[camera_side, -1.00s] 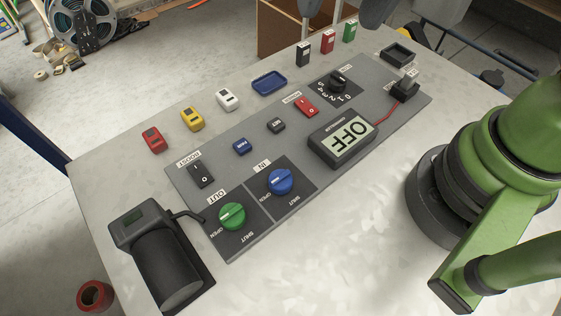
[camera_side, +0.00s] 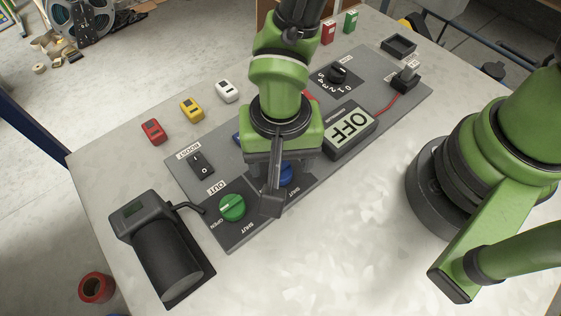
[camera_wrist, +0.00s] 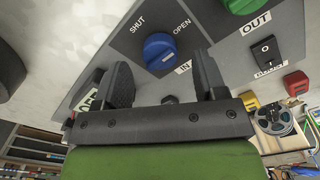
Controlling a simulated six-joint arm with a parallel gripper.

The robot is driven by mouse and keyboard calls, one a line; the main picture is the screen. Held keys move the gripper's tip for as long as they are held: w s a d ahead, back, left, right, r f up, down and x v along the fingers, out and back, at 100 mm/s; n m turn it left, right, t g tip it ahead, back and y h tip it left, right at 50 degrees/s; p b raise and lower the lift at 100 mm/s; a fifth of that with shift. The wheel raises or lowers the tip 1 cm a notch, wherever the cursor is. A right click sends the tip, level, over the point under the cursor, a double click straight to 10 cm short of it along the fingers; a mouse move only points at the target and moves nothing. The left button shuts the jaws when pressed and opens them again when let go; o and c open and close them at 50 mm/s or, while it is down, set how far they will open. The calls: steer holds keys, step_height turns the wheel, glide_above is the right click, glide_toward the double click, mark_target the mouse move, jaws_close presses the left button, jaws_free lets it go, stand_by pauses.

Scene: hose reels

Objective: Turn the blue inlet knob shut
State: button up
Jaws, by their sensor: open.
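The blue inlet knob (camera_wrist: 158,48) sits on its dark plate labelled IN, with SHUT and OPEN printed beside it. In the wrist view it shows whole, just beyond my fingertips; I cannot tell which label its pale mark points to. In the side view the blue knob (camera_side: 287,174) is partly hidden by my gripper (camera_side: 272,192), which hangs over the panel. In the wrist view my gripper (camera_wrist: 162,62) is open, with nothing between its two dark fingers. Whether a finger touches the knob does not show.
The green OUT knob (camera_side: 232,207) is close to the left of my gripper. A boost switch (camera_side: 202,165) and a display reading OFF (camera_side: 349,133) flank it. A black pump-like unit (camera_side: 164,248) stands at the front left. Bare table lies in front of the panel.

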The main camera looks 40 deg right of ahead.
steer(key=shift+f, duration=1.25)
steer(key=c, duration=0.9)
